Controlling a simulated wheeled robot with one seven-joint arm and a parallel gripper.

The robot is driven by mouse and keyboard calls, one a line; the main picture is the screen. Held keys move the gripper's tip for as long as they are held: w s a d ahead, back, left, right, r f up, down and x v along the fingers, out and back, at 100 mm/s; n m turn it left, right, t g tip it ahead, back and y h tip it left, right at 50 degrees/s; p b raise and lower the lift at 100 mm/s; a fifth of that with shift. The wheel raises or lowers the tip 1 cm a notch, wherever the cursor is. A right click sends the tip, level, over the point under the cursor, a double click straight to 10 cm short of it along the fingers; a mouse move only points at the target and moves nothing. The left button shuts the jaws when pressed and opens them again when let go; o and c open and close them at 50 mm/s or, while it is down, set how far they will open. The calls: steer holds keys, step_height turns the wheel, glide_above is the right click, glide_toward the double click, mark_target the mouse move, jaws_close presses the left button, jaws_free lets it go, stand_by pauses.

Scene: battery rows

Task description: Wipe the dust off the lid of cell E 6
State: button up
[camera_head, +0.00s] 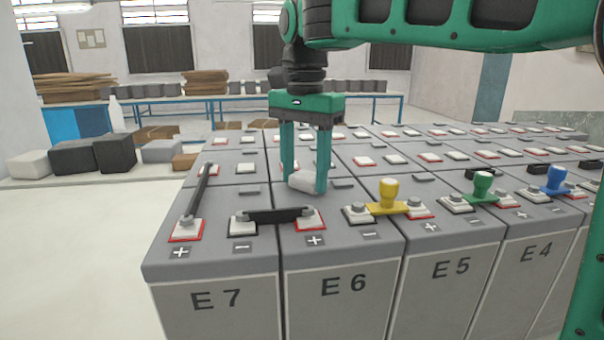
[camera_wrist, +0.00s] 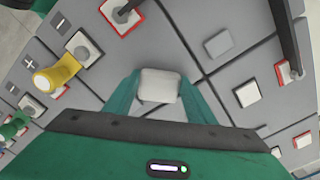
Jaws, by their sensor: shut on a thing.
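Cell E 6 (camera_head: 343,286) stands in the front row between E 7 (camera_head: 215,299) and E 5 (camera_head: 450,268). Its grey lid (camera_head: 338,207) carries a red-edged terminal (camera_head: 310,221) and a dark-edged one (camera_head: 357,213). My gripper (camera_head: 306,184) points down over the lid's rear part, shut on a small white pad (camera_head: 303,182). The pad also shows between the fingers in the wrist view (camera_wrist: 158,86). It is at or just above the lid; I cannot tell whether it touches. I cannot make out dust on the lid.
A black bar (camera_head: 275,215) joins E 7 and E 6. A yellow-handled piece (camera_head: 388,192) bridges E 6 and E 5. Green-handled (camera_head: 483,187) and blue-handled (camera_head: 557,179) pieces stand further right. Another black bar (camera_head: 202,190) lies along the left side. More cells stand behind.

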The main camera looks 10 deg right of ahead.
steer(key=shift+o, duration=0.4)
steer(key=shift+w+r, duration=0.15)
steer(key=shift+w, duration=0.95)
steer(key=shift+r, duration=0.15)
steer(key=shift+c, duration=0.8)
steer(key=shift+r, duration=0.15)
steer(key=shift+c, duration=1.4)
steer(key=shift+s+r, duration=0.1)
steer(key=shift+s, duration=0.3)
steer(key=shift+c, duration=0.3)
steer(key=shift+s+d+f, duration=0.15)
steer(key=shift+s+f, duration=0.15)
steer(key=shift+f, duration=0.45)
steer(key=shift+c, duration=0.2)
